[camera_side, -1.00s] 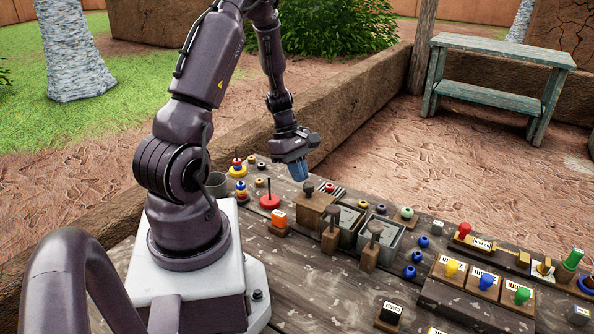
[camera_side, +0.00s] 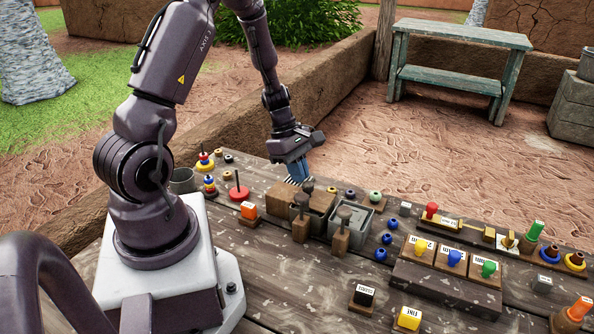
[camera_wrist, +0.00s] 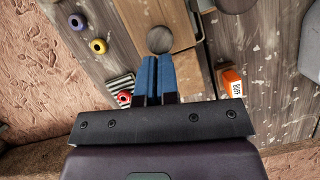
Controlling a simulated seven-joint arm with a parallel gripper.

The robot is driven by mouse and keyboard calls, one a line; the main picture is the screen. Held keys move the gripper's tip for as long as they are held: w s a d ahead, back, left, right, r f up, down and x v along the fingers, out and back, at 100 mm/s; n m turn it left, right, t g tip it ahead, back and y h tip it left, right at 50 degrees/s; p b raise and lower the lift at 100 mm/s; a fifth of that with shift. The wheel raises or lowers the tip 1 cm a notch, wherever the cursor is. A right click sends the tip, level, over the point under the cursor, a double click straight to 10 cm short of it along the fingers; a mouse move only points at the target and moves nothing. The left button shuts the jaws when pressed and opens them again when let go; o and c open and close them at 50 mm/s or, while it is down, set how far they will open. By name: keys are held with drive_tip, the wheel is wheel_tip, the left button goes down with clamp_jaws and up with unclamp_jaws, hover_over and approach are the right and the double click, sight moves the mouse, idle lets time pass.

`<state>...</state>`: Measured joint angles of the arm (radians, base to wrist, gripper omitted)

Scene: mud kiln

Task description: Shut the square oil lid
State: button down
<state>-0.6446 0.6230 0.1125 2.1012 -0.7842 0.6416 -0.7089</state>
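The lid, a wooden square (camera_side: 284,196) with a dark round knob (camera_side: 308,186), sits over the left one of two square metal boxes and hides most of it. The right box (camera_side: 366,222) is uncovered. My gripper (camera_side: 300,172) is low above the lid's far side, its blue fingers pointing down. In the wrist view my gripper's fingers (camera_wrist: 154,60) are close together, with their tips at the edge of the round knob (camera_wrist: 160,40). They look shut and empty behind the knob. Whether they touch it, and whether the lid is fully seated, I cannot tell.
Two upright dark-knobbed handles on wooden blocks stand before the boxes (camera_side: 300,226). An orange block (camera_side: 249,210) and a red spindle (camera_side: 238,192) are at left. Blue rings (camera_side: 387,239) lie right. A striped pad (camera_wrist: 121,82) with a red ring lies beside my fingers.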

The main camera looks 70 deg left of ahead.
drive_tip(key=a, duration=0.1)
drive_tip(key=s+a, duration=0.1)
drive_tip(key=s+a+r, duration=0.1)
drive_tip(key=shift+s+a, duration=0.1)
drive_tip(key=shift+a, duration=0.3)
drive_tip(key=v, duration=0.9)
drive_tip(key=s+d+r+m+t+y, duration=0.1)
drive_tip(key=s+d+r+m, duration=0.1)
drive_tip(key=d+r+m, duration=0.6)
drive_tip(key=s+d+r+m+t+y, duration=0.2)
drive_tip(key=d+r+m, duration=0.6)
drive_tip(key=d+m, duration=0.8)
drive_tip(key=shift+s+d+y, duration=0.3)
drive_tip(key=shift+s, duration=0.25)
